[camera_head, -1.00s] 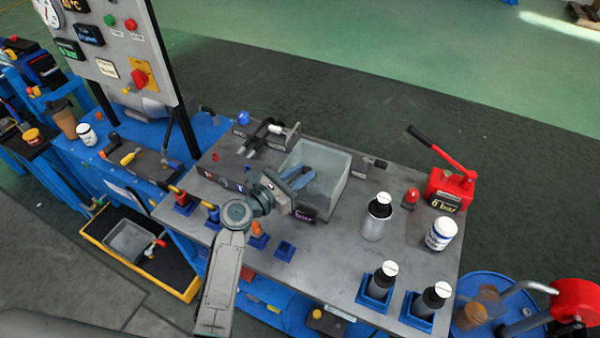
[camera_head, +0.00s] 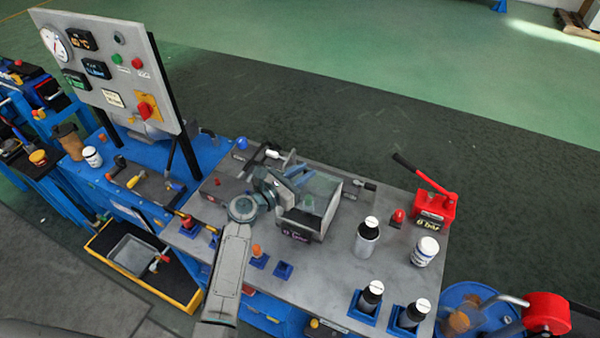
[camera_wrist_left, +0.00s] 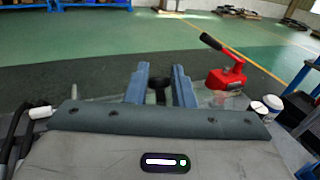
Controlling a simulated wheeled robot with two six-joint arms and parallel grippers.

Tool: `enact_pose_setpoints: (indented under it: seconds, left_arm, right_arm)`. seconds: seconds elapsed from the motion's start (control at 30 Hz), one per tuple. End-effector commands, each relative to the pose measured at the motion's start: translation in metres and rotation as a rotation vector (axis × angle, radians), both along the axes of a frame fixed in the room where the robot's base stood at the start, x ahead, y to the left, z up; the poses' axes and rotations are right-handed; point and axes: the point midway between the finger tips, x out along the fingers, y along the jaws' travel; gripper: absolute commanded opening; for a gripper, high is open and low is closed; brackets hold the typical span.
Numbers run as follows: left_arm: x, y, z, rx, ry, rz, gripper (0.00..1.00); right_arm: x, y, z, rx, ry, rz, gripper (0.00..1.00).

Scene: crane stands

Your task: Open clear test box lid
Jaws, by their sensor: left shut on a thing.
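The clear test box (camera_head: 325,208) stands near the middle of the grey bench top, with see-through walls and a dark label on its front. A small green spot shows inside it. My left gripper (camera_head: 300,178) is at the box's upper left edge, with its blue fingers pointing right. In the left wrist view, my left gripper (camera_wrist_left: 160,82) is shut on a small dark part between its fingers, which I take to be the lid's grip. The lid itself is see-through and hard to make out, so its exact tilt cannot be told. My right gripper is not in view.
A red hand pump (camera_head: 434,205) with a black lever stands right of the box. A gauge panel (camera_head: 110,70) rises at the left. Blue holders line the front edge.

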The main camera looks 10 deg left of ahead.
Motion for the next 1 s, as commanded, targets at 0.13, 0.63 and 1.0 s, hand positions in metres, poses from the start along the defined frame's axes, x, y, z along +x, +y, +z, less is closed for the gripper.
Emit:
enact_pose_setpoints:
  seconds: [0.13, 0.63, 1.0]
  left_arm:
    - [0.0049, -0.0010, 0.0099, 0.011, 0.031, 0.002, 0.00]
    - [0.0067, -0.0017, 0.0063, 0.020, 0.058, 0.001, 0.00]
    - [0.0061, -0.0018, 0.0056, 0.020, 0.059, 0.000, 0.45]
  right_arm:
    - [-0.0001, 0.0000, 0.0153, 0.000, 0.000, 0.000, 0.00]
    - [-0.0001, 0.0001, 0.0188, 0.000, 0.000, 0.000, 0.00]
    - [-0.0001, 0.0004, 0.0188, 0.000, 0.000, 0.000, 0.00]
